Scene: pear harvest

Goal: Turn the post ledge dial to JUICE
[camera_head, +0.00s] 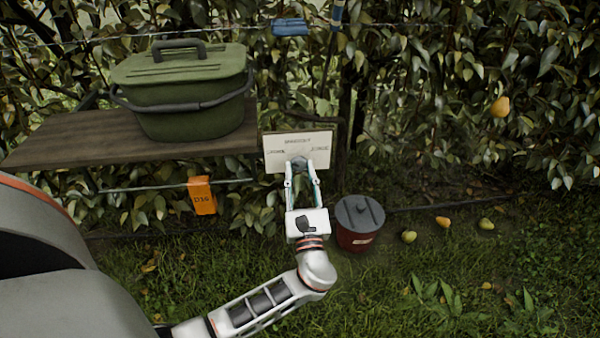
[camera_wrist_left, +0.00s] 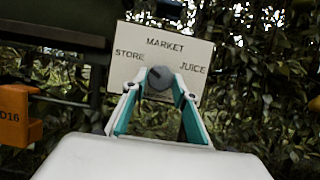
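The dial (camera_wrist_left: 160,77) is a round grey knob low on a pale sign board (camera_head: 270,163). The board reads STORE at left, MARKET at top and JUICE at right in the left wrist view. A dark mark on the knob slants to its upper left, on the STORE–MARKET side. My left gripper (camera_head: 301,172) reaches up to the board, a fingertip on each side of the knob; in the left wrist view the fingers (camera_wrist_left: 160,84) close in against its sides. My right gripper is not in view.
A green lidded box (camera_head: 190,105) stands on a wooden shelf (camera_head: 70,140) left of the board. An orange D16 tag (camera_head: 202,196) hangs below. A red bucket with grey lid (camera_head: 357,225) stands right of my left wrist. Several pears (camera_head: 443,222) lie on open grass at right.

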